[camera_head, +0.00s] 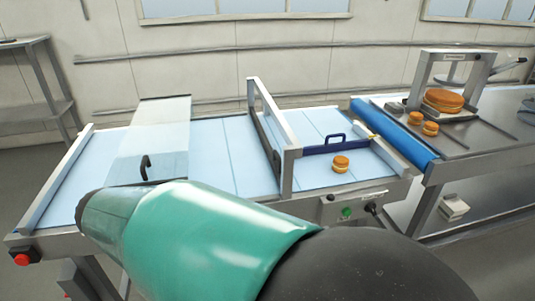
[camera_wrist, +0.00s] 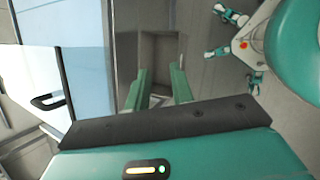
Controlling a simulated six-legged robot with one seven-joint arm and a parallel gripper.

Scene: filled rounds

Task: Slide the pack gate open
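A dark blue bar with a blue loop handle (camera_head: 335,139) lies across the right part of the light blue belt, and it looks like the gate. A clear panel (camera_head: 150,140) with a black handle (camera_head: 145,167) stands over the belt's left part. The black handle also shows at the left of the wrist view (camera_wrist: 47,102). I cannot tell for sure which one is the pack gate. My gripper (camera_wrist: 158,78) is open and empty, its green fingers apart, beside the belt. My arm hides the gripper in the head view.
A filled round (camera_head: 341,163) sits on the belt in front of the blue bar. A grey frame (camera_head: 287,160) spans the belt. More rounds (camera_head: 430,128) and a press (camera_head: 447,75) are on the right bench. A shelf (camera_head: 35,90) stands far left.

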